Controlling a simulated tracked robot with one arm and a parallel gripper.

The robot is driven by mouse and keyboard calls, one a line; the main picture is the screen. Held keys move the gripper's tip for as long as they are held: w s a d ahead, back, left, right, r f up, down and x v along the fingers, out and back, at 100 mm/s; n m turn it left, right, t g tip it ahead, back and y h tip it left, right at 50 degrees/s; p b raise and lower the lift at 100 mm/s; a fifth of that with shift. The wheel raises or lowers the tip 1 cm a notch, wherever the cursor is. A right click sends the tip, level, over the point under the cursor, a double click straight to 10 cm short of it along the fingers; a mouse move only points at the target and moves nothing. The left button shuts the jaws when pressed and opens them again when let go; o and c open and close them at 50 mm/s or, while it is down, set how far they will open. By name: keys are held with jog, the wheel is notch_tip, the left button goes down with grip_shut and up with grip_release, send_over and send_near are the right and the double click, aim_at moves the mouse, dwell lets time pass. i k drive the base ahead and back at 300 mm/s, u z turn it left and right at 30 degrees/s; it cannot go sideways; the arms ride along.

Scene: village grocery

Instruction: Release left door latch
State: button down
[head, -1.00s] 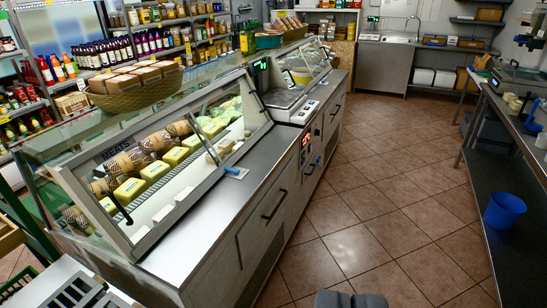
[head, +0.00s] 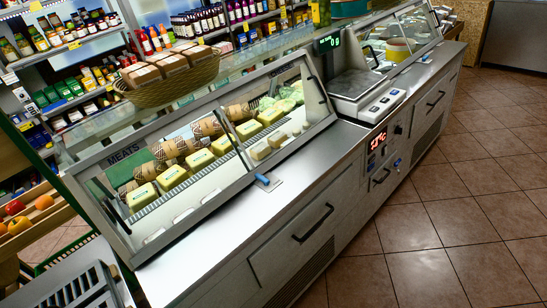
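A glass display case marked "MEATS" (head: 126,152) stands on a steel counter (head: 215,215). Behind its slanted glass are yellow packs (head: 172,177), brown patterned rolls (head: 208,127) and pale blocks (head: 262,150). A small blue lever (head: 263,180) on a metal plate sits at the case's lower front edge, on the steel ledge; it looks like a latch, but I cannot tell whether it is fastened. A second small blue piece (head: 397,162) shows low on the counter front, right of the red display. My gripper is not in view.
A scale (head: 362,82) with a green readout stands right of the case. A red display (head: 378,141) and dark drawer handles (head: 313,223) are on the counter front. A basket (head: 176,84) of brown packs sits on top. Tiled floor (head: 440,225) is clear at right.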

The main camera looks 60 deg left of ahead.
aim_at(266, 182)
jog(key=u, duration=0.45)
jog(key=i, duration=1.1)
jog(key=u, duration=0.7)
jog(key=k, duration=0.75)
jog(key=u, duration=0.2)
jog(key=i, duration=0.8)
jog(key=z, duration=0.1)
